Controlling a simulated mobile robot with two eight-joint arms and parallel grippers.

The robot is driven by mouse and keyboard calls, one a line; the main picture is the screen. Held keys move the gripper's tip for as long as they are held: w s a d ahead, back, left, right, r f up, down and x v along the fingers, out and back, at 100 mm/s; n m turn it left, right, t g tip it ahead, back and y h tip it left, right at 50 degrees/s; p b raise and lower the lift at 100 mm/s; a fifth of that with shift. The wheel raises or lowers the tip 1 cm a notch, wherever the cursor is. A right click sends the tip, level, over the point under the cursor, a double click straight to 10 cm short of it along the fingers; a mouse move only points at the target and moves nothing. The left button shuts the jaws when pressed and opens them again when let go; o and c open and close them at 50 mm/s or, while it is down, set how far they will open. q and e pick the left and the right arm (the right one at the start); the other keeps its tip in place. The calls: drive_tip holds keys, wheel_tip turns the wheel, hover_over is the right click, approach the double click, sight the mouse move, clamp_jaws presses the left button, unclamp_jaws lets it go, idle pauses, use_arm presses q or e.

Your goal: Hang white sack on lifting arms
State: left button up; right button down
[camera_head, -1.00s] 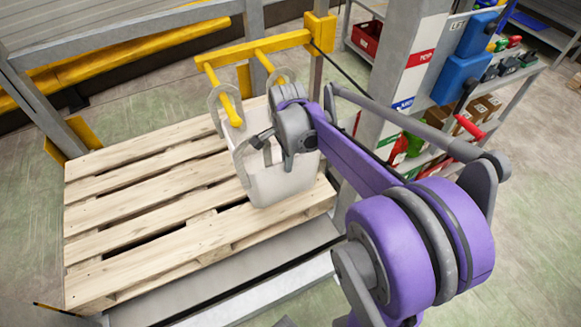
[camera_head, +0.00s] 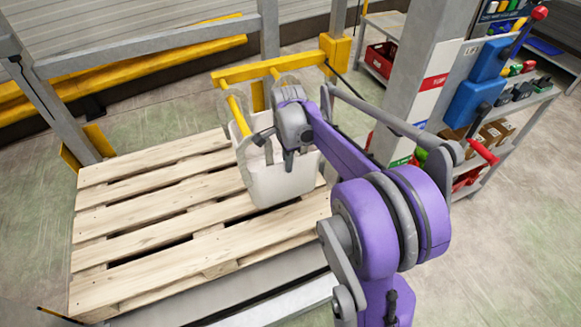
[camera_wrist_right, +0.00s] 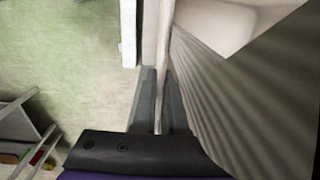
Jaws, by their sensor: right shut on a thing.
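The white sack (camera_head: 284,184) is upright at the right end of the wooden pallet, below the yellow lifting arms. Its pale loops show at the near lifting arm (camera_head: 239,114) and the far lifting arm (camera_head: 280,76). I cannot tell exactly how each loop sits on its arm, or whether the sack's bottom touches the pallet. My right gripper (camera_head: 275,148) is at the sack's upper edge, partly hidden by its own wrist. In the right wrist view, its fingers (camera_wrist_right: 160,102) are shut on a thin pale edge of the sack. My left gripper is not in view.
The wooden pallet (camera_head: 150,205) is otherwise bare. Grey and yellow railings (camera_head: 150,50) run behind.

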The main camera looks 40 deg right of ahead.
drive_tip(key=w+d+p, duration=0.1)
drive_tip(key=w+d, duration=0.1)
drive_tip(key=w, duration=0.5)
drive_tip(key=shift+d, duration=0.15)
idle(0.4)
drive_tip(key=shift+w, duration=0.15)
drive_tip(key=shift+f, duration=0.2)
drive_tip(key=shift+f+b, duration=0.55)
drive_tip(key=shift+f, duration=0.25)
drive_tip(key=c, duration=0.9)
unclamp_jaws()
drive_tip(key=shift+f, duration=0.1)
